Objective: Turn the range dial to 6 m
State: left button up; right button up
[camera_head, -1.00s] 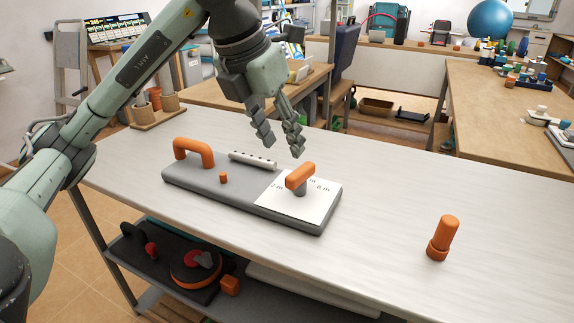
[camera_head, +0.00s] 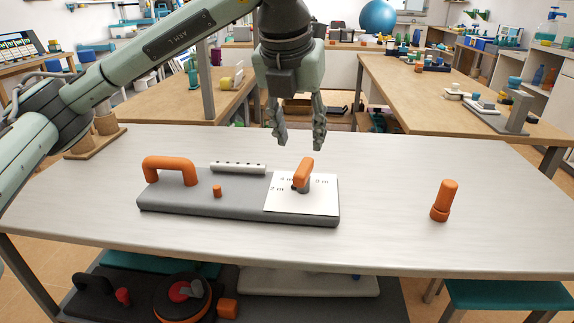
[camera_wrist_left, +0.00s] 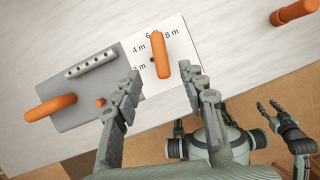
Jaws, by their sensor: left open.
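The range dial is an orange bar knob (camera_head: 304,171) on a white plate (camera_head: 317,207) at the right end of a grey panel (camera_head: 240,207). The plate carries printed marks; 2 m, 4 m and 8 m read clearly, and the 6 is partly hidden behind the knob in the left wrist view (camera_wrist_left: 160,60). I cannot tell exactly which mark the dial points at. My left gripper (camera_head: 300,145) is open and empty, fingers down, above and behind the knob, apart from it. My right gripper (camera_wrist_left: 268,106) shows small in the left wrist view, its fingers apart, away from the panel.
The panel also has an orange handle (camera_head: 171,165), a small orange peg (camera_head: 217,190) and a light strip with holes (camera_head: 238,168) behind it. An orange cylinder (camera_head: 445,200) stands on the table to the right. The white table (camera_head: 390,235) is otherwise clear around the panel.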

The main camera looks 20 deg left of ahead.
aim_at(304, 166)
pick_arm(q)
jog(key=shift+x, duration=3.9)
grip_shut()
